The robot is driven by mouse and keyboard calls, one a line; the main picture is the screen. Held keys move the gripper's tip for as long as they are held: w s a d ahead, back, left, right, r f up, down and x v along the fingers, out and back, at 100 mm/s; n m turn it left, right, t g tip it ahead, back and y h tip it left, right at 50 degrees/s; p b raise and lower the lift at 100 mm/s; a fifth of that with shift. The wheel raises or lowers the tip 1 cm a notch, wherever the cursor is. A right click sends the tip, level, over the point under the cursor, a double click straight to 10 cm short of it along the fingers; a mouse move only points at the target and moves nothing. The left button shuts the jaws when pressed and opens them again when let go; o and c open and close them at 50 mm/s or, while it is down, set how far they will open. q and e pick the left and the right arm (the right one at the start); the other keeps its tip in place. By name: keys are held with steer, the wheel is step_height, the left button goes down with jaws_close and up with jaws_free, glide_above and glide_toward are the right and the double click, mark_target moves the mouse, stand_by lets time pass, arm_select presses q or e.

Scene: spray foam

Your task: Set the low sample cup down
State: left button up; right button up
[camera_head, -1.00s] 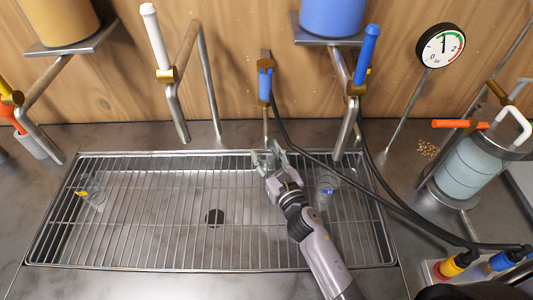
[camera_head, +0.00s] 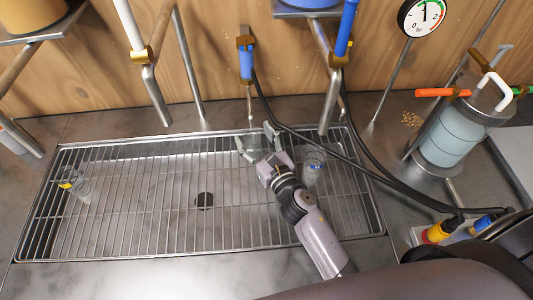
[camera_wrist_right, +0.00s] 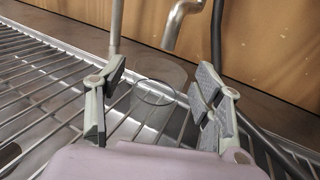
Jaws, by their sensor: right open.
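A clear, low cup (camera_wrist_right: 160,78) shows between my right gripper's fingers in the right wrist view. Its rim is a faint wide ellipse, and its smaller base looks to be on the drain grate (camera_wrist_right: 50,80). My right gripper (camera_head: 257,141) is open, its fingers spread on either side of the cup with visible gaps. The gripper also shows in the right wrist view (camera_wrist_right: 158,100). In the head view the cup is too faint to make out clearly. My left gripper is not in view.
A clear cup with a blue mark (camera_head: 313,165) stands on the grate, right of my gripper. Another with a yellow mark (camera_head: 75,184) is at the far left. A blue-handled tap (camera_head: 246,65) hangs behind. Black hoses (camera_head: 345,170) cross at right. The grate's middle is free.

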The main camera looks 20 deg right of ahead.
steer(key=s, duration=0.3)
steer(key=s+d+b, duration=0.1)
steer(key=s, duration=0.2)
steer(key=s+b, duration=0.1)
steer(key=s, duration=0.2)
steer(key=shift+s+d+f, duration=0.1)
steer(key=shift+s+d, duration=0.15)
steer(key=shift+d, duration=0.15)
steer(key=shift+s+b, duration=0.3)
steer(key=shift+d, duration=0.1)
